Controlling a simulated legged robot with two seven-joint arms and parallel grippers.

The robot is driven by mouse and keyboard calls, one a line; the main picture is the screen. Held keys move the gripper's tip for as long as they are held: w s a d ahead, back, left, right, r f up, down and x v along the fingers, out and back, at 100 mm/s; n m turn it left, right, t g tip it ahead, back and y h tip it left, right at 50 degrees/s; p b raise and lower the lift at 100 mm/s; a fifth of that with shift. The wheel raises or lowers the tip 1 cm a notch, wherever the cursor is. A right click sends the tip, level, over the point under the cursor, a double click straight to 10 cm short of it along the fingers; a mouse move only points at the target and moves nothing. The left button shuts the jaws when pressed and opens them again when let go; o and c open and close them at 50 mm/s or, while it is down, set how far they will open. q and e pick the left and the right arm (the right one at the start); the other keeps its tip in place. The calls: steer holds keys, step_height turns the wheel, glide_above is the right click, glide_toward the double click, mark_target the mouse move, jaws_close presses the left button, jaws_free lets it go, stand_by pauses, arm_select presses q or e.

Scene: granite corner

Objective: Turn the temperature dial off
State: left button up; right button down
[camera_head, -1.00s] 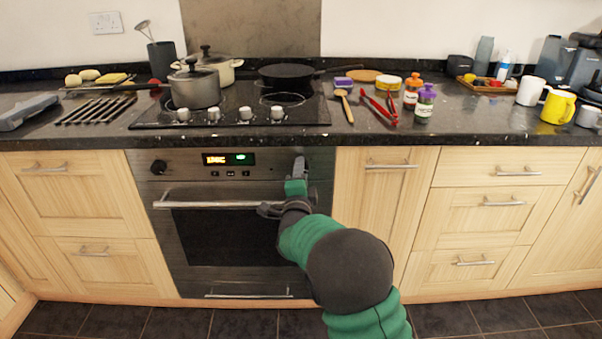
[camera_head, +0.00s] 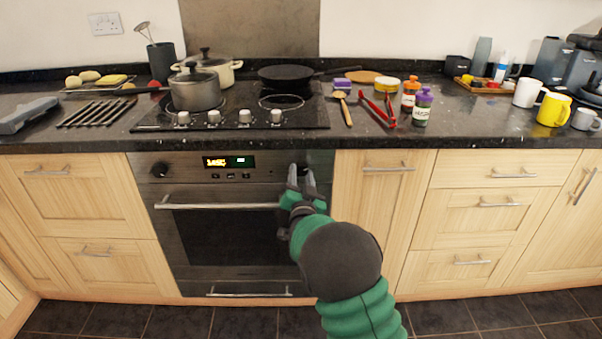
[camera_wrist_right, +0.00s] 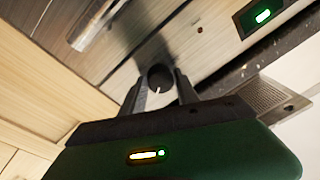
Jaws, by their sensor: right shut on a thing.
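The oven's temperature dial, the right-hand round dark knob, shows in the right wrist view (camera_wrist_right: 160,77) with a pale mark on its face. My right gripper (camera_wrist_right: 161,85) has one finger on each side of it and is shut on it. In the head view the right gripper (camera_head: 302,174) is at the right end of the oven's control panel, and its fingers mostly hide the dial. The dial's markings are too small to read. My left gripper is in no view.
The oven handle (camera_head: 215,206) runs below the panel, close to my right gripper. A second oven knob (camera_head: 159,169) is at the panel's left, with a lit display (camera_head: 229,161) between. The hob's row of knobs (camera_head: 214,117) and the worktop edge (camera_head: 370,143) lie above.

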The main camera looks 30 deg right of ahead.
steer(key=n+p, duration=0.1)
steer(key=n, duration=0.1)
steer(key=n+p, duration=0.1)
steer(key=n, duration=0.1)
steer(key=n+y+p, duration=0.1)
steer(key=n, duration=0.2)
steer(key=shift+f, duration=0.25)
steer(key=n+p, duration=0.3)
steer(key=n, duration=0.3)
steer(key=shift+s+y, duration=0.15)
steer(key=shift+y, duration=0.15)
